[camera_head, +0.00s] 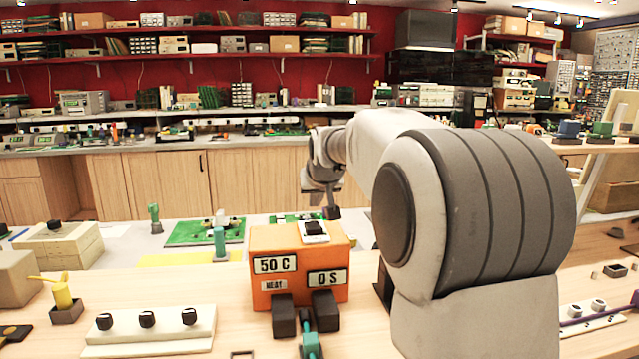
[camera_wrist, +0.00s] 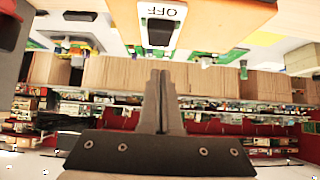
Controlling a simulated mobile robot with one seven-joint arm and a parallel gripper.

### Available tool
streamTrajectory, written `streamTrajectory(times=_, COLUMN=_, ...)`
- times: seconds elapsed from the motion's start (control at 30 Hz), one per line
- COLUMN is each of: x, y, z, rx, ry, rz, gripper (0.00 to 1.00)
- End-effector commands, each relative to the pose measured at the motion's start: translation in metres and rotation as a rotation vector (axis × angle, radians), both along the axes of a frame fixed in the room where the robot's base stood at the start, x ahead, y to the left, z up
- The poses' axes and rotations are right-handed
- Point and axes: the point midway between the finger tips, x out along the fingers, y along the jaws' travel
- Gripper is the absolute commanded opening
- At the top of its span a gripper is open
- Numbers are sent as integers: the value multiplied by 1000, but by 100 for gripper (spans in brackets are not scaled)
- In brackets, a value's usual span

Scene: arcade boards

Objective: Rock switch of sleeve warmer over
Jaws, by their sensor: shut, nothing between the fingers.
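The sleeve warmer is an orange box (camera_head: 298,261) on the wooden bench, with "50 C", "0 S" and "HEAT" labels on its front. Its black rocker switch (camera_head: 314,228) sits on a white plate on top. In the wrist view the rocker (camera_wrist: 159,33) shows beside the word "OFF" on the plate (camera_wrist: 178,11). My gripper (camera_head: 332,212) is at the far right side of the switch in the head view, close to the box top. In the wrist view its two fingers (camera_wrist: 160,74) are together and empty, with their tips a little apart from the rocker.
A white strip with several black knobs (camera_head: 148,331) lies at front left. A yellow piece in a dark holder (camera_head: 63,300) and a cream box (camera_head: 58,246) stand further left. Green boards (camera_head: 205,232) lie behind the warmer. Dark blocks (camera_head: 284,315) stand in front of it.

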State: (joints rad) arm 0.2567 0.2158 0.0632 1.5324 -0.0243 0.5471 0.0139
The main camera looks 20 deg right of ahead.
Motion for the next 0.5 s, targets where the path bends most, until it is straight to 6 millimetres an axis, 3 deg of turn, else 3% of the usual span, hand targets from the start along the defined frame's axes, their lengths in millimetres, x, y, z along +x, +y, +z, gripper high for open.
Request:
streamTrajectory(times=0.2, x=-34, y=7, z=33, rx=0, ry=-3, rz=-1, gripper=0)
streamTrajectory(times=0.5, x=-57, y=11, z=51, rx=0, ry=-1, rz=0, gripper=0)
